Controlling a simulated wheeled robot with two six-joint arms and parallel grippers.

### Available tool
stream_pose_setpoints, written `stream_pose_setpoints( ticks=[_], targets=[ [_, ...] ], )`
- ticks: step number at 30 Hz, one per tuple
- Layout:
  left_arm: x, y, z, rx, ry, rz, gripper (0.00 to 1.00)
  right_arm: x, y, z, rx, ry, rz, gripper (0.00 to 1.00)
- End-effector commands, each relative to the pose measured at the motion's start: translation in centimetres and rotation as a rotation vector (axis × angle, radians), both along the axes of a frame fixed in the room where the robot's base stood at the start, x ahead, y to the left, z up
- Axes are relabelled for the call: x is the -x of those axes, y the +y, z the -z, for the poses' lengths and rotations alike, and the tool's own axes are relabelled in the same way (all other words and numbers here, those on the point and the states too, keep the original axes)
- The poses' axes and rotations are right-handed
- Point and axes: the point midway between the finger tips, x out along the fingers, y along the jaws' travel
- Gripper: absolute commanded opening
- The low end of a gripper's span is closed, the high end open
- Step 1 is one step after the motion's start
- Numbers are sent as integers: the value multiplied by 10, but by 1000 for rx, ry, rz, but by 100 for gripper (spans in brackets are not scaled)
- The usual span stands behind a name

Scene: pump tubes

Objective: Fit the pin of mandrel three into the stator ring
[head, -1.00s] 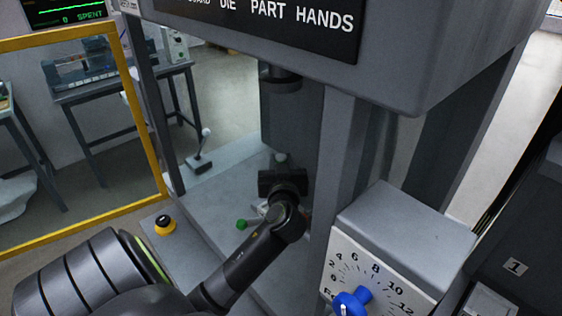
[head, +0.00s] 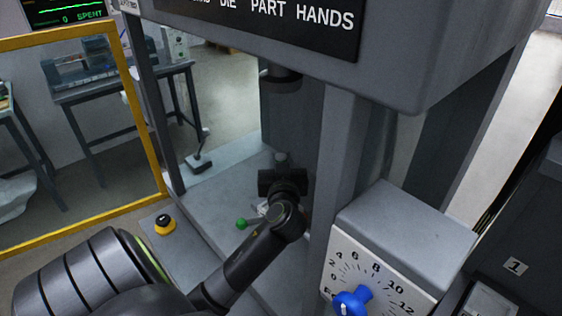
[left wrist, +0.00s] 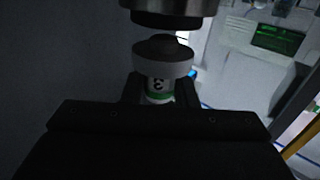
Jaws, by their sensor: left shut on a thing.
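My left gripper (head: 282,172) is inside the press, above its grey bed. In the left wrist view its fingers (left wrist: 159,90) are shut around mandrel three (left wrist: 158,84), a white piece with a black "3" and a green band. A pale collar and a dark rounded top (left wrist: 163,47) sit above the label. The mandrel looks upright, just below a dark round press head (left wrist: 170,12), with a small gap. In the head view only a small grey top (head: 281,158) shows above the gripper. I cannot make out the stator ring. My right gripper is out of view.
The press head (head: 281,80) hangs above my gripper. A press post (head: 335,170) and a dial box with a blue knob (head: 352,301) stand close on the right. A green knob (head: 241,224) and a yellow-black button (head: 165,224) are left. A yellow-framed guard (head: 150,140) stands further left.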

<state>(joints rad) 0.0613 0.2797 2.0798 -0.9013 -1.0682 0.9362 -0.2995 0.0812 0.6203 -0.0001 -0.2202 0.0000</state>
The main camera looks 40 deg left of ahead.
Motion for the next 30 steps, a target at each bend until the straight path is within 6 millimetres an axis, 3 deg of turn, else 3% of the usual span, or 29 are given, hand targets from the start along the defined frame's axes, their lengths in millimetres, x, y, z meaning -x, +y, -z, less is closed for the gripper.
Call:
stream_pose_setpoints(
  ticks=[30],
  targets=[
    [0, 0, 4, -2, -4, 1, 0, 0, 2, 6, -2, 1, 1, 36]
  ],
)
